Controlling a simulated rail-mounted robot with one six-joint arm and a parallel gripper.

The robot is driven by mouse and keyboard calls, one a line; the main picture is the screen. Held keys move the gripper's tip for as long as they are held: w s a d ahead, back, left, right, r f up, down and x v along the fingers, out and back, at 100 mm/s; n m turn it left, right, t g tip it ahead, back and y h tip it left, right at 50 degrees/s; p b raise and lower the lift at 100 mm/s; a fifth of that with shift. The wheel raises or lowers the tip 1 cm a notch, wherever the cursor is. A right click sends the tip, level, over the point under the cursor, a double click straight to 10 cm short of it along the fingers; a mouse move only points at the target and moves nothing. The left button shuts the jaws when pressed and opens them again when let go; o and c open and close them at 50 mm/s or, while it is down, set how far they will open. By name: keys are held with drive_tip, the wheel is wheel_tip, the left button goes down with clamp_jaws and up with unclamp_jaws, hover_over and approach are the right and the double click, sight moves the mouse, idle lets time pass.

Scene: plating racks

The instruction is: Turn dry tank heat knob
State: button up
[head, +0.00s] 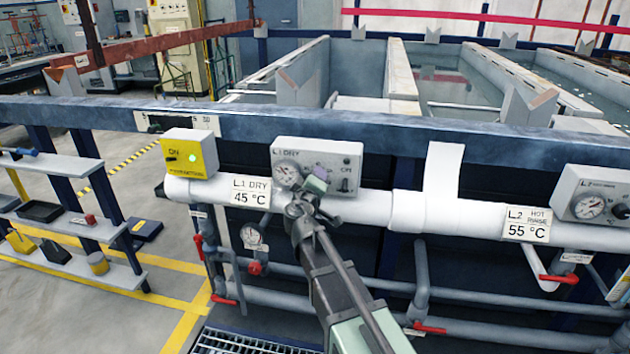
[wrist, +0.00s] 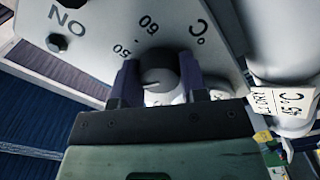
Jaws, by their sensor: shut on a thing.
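The dry tank control box (head: 340,158) is a light grey panel marked L.1 DRY, with a round gauge on its left. The dry tank heat knob (wrist: 158,76) is a dark round knob on this panel, with 50, 60 and °C printed around it in the wrist view. My gripper (wrist: 160,82) has its two dark fingers on either side of the knob, shut on it. In the head view my gripper (head: 318,183) is at the middle of the box and hides the knob.
A yellow box (head: 190,153) marked ON stands left of the panel. A white pipe (head: 365,208) runs below, with an L.1 DRY 45 °C label (head: 250,191). The L.2 hot rinse box (head: 592,194) is at the right. Red-handled valves (head: 430,328) sit lower down.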

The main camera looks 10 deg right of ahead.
drive_tip(key=shift+m, duration=0.7)
drive_tip(key=o, duration=0.9)
drive_tip(key=v, duration=1)
drive_tip(key=shift+s+a, duration=0.15)
drive_tip(key=shift+s, duration=0.25)
